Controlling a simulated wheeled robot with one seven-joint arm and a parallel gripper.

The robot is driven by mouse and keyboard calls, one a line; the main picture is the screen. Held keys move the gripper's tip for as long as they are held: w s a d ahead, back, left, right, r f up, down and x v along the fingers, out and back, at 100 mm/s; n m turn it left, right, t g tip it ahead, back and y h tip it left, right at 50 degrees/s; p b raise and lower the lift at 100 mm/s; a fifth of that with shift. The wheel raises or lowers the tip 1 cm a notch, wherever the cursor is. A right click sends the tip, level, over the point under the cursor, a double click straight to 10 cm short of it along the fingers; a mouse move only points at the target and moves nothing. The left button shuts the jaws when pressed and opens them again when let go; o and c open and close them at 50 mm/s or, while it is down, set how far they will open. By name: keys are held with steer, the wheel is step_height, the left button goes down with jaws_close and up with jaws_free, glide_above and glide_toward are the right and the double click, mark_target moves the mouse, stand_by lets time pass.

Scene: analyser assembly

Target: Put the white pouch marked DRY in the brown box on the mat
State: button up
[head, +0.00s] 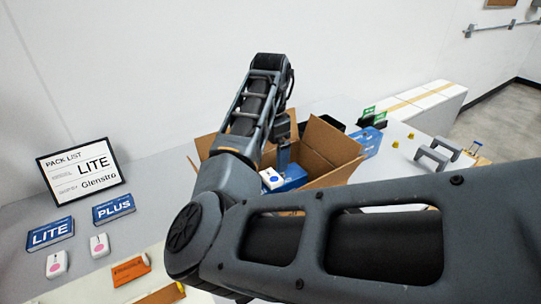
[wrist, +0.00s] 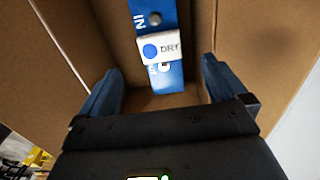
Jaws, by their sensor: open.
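The white pouch marked DRY (wrist: 172,48), with a blue dot, lies inside the brown box on top of a blue carton (wrist: 158,82). In the head view the pouch (head: 271,179) shows within the box's opening, beside the blue carton (head: 294,178). The brown box (head: 333,140) stands with its flaps spread; its walls (wrist: 255,50) surround the view from the wrist. My gripper (wrist: 160,68) is open and empty, pointing down into the box, its fingers either side of the carton and apart from the pouch. My arm hides much of the box and the mat.
An orange packet (head: 130,270) lies nearby. Blue cartons (head: 368,140) and grey brackets (head: 432,158) stand right of the box.

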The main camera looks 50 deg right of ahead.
steer(key=shift+r, duration=2.35)
